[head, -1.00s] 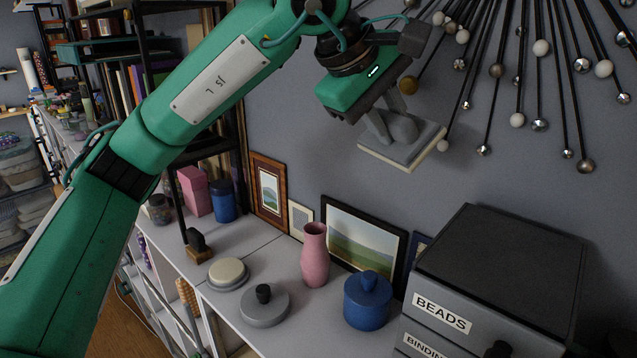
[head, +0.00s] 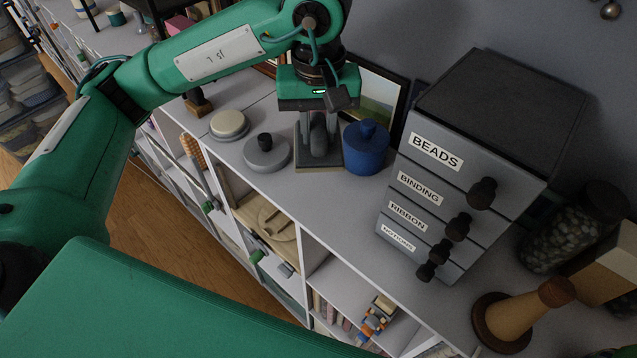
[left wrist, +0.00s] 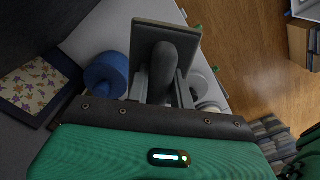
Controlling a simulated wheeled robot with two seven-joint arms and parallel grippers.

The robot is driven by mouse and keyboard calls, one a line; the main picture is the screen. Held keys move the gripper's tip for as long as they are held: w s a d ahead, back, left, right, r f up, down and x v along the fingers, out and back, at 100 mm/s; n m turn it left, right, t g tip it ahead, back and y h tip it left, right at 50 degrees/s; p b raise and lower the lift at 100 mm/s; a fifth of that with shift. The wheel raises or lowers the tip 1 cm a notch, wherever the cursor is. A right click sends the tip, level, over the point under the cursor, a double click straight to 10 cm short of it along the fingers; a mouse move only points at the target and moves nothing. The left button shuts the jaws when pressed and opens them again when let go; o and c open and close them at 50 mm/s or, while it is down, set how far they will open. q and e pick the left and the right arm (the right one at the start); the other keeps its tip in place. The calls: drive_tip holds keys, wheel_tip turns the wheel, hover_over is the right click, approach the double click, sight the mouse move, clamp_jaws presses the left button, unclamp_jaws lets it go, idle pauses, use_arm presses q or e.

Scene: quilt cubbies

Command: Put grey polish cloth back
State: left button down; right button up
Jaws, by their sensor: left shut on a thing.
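My left gripper (head: 319,138) points down over the white cabinet top and is shut on a grey square-plated thing (head: 318,165) by its rounded upright handle. The plate is low over the top, between a grey round lid-like disc and a blue jar; I cannot tell whether it touches the surface. In the left wrist view the gripper (left wrist: 162,88) has a finger on each side of the handle, with the grey plate (left wrist: 166,35) beyond. No plain loose cloth shows, and I cannot tell whether this held thing is the grey polish cloth. My right gripper is not in view.
The blue jar (head: 366,147) stands close right of the held thing. The grey disc with a black knob (head: 266,153) and a cream-topped disc (head: 229,125) are left. A labelled drawer unit (head: 470,150) stands right. Open cubbies (head: 270,215) lie below the front edge.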

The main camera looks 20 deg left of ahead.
use_arm(q)
wheel_tip(320, 180, down, 11)
drive_tip(key=p, duration=0.2)
drive_tip(key=shift+r+p, duration=0.15)
drive_tip(key=shift+p, duration=0.25)
drive_tip(key=shift+f+p, duration=0.7)
drive_tip(key=shift+f, duration=1.55)
drive_tip(key=shift+f, duration=0.1)
drive_tip(key=shift+f+b, duration=0.1)
drive_tip(key=shift+b, duration=0.2)
drive_tip(key=c, duration=1.2)
unclamp_jaws()
